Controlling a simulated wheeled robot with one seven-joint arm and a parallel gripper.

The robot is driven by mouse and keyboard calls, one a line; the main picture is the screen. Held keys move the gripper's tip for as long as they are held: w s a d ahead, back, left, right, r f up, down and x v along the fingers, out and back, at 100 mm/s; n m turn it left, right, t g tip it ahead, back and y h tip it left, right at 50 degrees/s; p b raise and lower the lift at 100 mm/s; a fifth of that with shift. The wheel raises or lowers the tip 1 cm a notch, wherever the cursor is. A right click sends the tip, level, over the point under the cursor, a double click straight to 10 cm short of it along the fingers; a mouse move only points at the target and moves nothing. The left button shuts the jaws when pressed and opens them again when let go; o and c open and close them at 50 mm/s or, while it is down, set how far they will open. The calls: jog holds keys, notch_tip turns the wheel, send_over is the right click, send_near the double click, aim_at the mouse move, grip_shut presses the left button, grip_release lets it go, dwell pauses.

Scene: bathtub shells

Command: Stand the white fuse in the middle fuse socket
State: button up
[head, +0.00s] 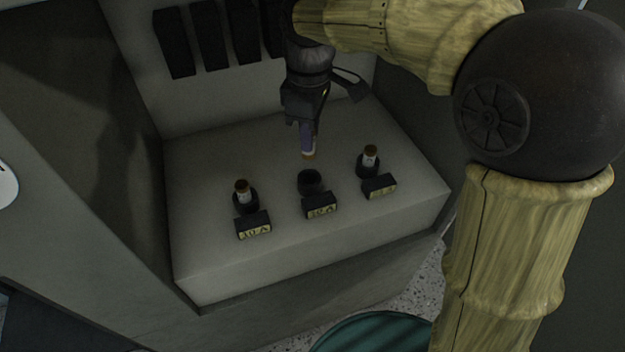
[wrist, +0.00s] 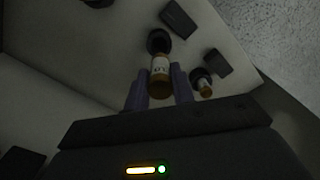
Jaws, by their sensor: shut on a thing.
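My gripper (head: 307,142) is shut on the white fuse (head: 309,155), which has brassy ends. It holds the fuse roughly upright above and slightly behind the middle fuse socket (head: 311,182), a round black holder standing open and empty. The fuse's lower end is apart from the socket. In the wrist view the white fuse (wrist: 160,72) sits between my two purple fingers (wrist: 160,90), with the middle socket (wrist: 158,41) just beyond its end. The fingers hide part of the fuse in the head view.
The left socket (head: 245,207) and right socket (head: 367,170) each hold an upright white fuse. Black label blocks stand in front of the sockets on the pale ledge (head: 215,255). Several dark panels (head: 208,35) line the wall behind.

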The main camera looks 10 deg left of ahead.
jog(key=shift+w, duration=0.1)
dwell(0.3)
jog(key=shift+f+b, duration=1.25)
jog(key=shift+f, duration=1.25)
jog(key=shift+f+b, duration=1.3)
jog(key=shift+f, duration=1.2)
jog(key=shift+f, duration=0.15)
jog(key=o, duration=1)
